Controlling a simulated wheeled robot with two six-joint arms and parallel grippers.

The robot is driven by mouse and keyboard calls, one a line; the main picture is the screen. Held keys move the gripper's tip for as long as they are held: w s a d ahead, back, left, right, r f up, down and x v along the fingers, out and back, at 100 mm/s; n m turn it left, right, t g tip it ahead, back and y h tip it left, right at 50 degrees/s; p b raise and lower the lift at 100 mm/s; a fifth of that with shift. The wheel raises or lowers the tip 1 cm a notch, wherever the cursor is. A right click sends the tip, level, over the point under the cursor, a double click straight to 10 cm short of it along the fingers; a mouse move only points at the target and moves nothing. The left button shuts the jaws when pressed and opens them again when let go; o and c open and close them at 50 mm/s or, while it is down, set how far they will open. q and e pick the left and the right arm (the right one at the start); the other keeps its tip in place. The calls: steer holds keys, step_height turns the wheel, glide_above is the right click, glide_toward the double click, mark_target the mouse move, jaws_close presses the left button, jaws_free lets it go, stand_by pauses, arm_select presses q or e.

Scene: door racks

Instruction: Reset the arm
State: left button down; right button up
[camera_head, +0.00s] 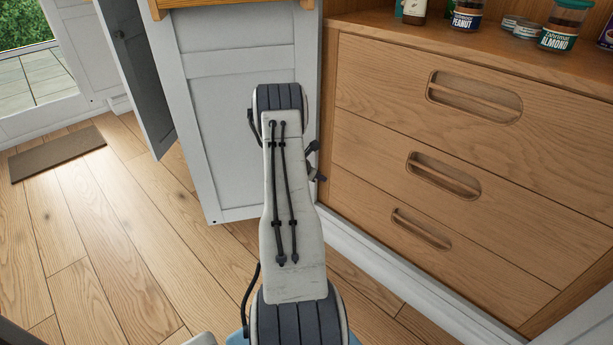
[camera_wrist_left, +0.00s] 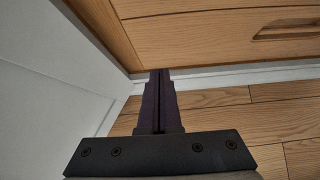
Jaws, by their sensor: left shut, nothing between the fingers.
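My left arm (camera_head: 291,210) reaches forward through the middle of the head view, in front of a white cabinet door and a wooden drawer unit. My left gripper (camera_wrist_left: 160,76) shows in the left wrist view with its two dark fingers together and nothing between them. It points toward the base of the drawers, where the wood meets the white skirting. In the head view this gripper is mostly hidden behind the arm. My right gripper is in neither view.
The white door panel (camera_head: 235,130) stands close left of the drawer unit (camera_head: 440,150), which has three cut-out handles. Jars (camera_head: 565,25) stand on the shelf above. An open grey door (camera_head: 137,75) and a brown mat (camera_head: 57,153) are at left. The wooden floor (camera_head: 100,250) is clear.

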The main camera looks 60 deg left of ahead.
arm_select(q)
steer(key=p+v, duration=0.1)
steer(key=v, duration=0.5)
steer(key=shift+s+a+f, duration=0.2)
steer(key=shift+s+a, duration=0.1)
steer(key=shift+a, duration=0.1)
steer(key=shift+w+d, duration=0.1)
